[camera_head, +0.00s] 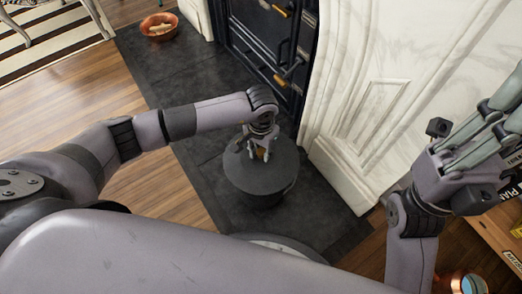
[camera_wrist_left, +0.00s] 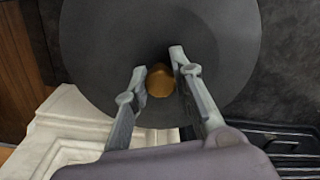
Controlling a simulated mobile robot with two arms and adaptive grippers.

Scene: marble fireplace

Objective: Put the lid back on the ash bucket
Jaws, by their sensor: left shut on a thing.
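The dark grey lid (camera_wrist_left: 100,45) with a brass-coloured knob (camera_wrist_left: 160,82) fills much of the left wrist view. My left gripper (camera_head: 259,153) is shut on the knob, with one finger on each side of it. In the head view the round lid (camera_head: 272,178) is over the dark ash bucket (camera_head: 262,201) on the hearth. The lid hides the bucket's opening; I cannot tell whether it rests on the rim or hangs just above. My right gripper (camera_head: 504,108) is raised at the right, partly cut off by the frame edge.
The dark hearth slab (camera_head: 185,75) lies in front of the black stove (camera_head: 262,40) and white marble surround (camera_head: 375,90). A reddish bowl (camera_head: 160,27) stands at the slab's far end. A copper-coloured vessel (camera_head: 462,282) is at the lower right. Wooden floor (camera_head: 90,95) is clear at left.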

